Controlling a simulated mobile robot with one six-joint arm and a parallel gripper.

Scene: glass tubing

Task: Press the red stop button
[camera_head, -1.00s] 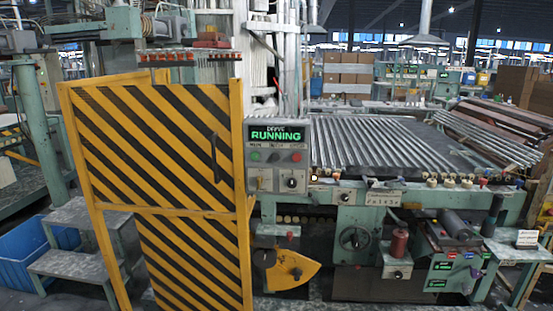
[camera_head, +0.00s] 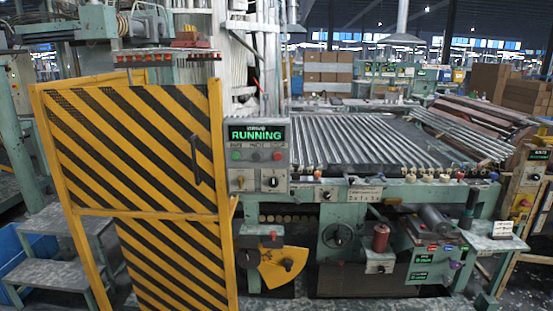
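A grey control panel (camera_head: 258,143) stands right of the striped gate in the head view. Its display (camera_head: 256,134) reads "RUNNING" in green, under a small heading that looks like "DRIVE". Below it is a row with a green button (camera_head: 236,156), a dark middle control (camera_head: 257,156) and a red button (camera_head: 277,155); their small labels are not clearly readable. A lower box on the panel carries a black rotary knob (camera_head: 273,182). My gripper is not in view.
A yellow-black striped gate (camera_head: 150,150) stands at the left, beside grey steps (camera_head: 60,225). A roller table (camera_head: 370,140) fills the middle right. A low console (camera_head: 430,262) has small coloured buttons. Another panel (camera_head: 528,185) with a red button stands at the right edge.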

